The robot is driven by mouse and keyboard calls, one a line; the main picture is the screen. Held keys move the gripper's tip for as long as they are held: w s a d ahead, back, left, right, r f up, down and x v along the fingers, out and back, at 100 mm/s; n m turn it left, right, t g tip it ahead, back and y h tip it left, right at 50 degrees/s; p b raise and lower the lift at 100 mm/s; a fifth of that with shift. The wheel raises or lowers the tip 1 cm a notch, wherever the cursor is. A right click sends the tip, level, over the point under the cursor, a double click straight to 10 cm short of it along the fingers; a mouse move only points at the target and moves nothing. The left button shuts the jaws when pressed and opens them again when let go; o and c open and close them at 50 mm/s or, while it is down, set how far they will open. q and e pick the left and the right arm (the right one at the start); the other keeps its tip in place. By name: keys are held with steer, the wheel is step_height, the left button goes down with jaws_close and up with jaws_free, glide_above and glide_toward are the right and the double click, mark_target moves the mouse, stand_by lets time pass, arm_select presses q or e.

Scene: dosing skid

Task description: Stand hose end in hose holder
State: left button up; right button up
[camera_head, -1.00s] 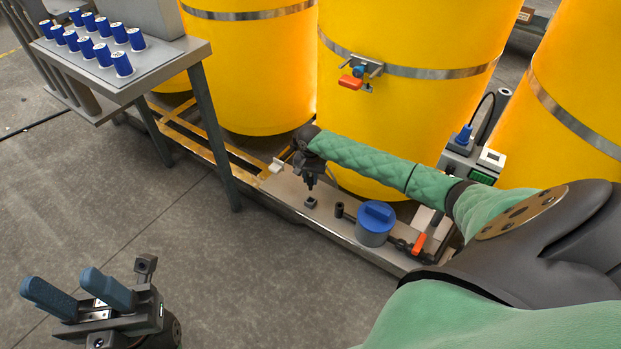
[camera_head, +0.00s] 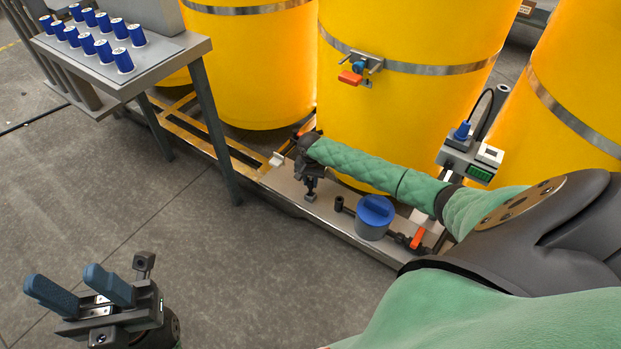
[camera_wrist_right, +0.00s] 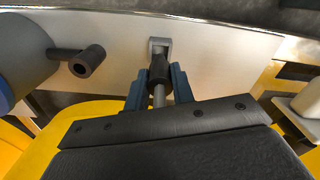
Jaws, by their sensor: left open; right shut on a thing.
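My right gripper (camera_head: 309,176) reaches down over the skid's ledge. In the right wrist view its blue fingers (camera_wrist_right: 158,84) are shut on the hose end (camera_wrist_right: 158,70), a dark sleeve with a grey rod. The hose holder (camera_wrist_right: 160,45), a small grey square bracket, is directly ahead of the dark sleeve. It also shows in the head view as a small grey block (camera_head: 311,197) under the gripper. The sleeve's tip overlaps the holder; I cannot tell whether it is inside it. My left gripper (camera_head: 62,282) is open and empty above the floor at lower left.
A blue-lidded grey pot (camera_head: 374,218) and a dark pipe elbow (camera_wrist_right: 85,62) stand beside the holder. A yellow tank (camera_head: 390,120) with an orange-handled valve (camera_head: 352,77) rises behind. A table (camera_head: 130,80) with blue-capped vials is at upper left.

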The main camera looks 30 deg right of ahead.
mark_target(310, 180)
steer(key=shift+f, duration=0.3)
steer(key=shift+p, duration=2.1)
stand_by(1.4)
steer(key=shift+f+b, duration=0.3)
steer(key=shift+f, duration=1.7)
stand_by(0.5)
steer(key=o, duration=1.1)
steer(key=shift+c, duration=0.2)
steer(key=shift+r+p, duration=0.95)
steer(key=shift+r, duration=2.9)
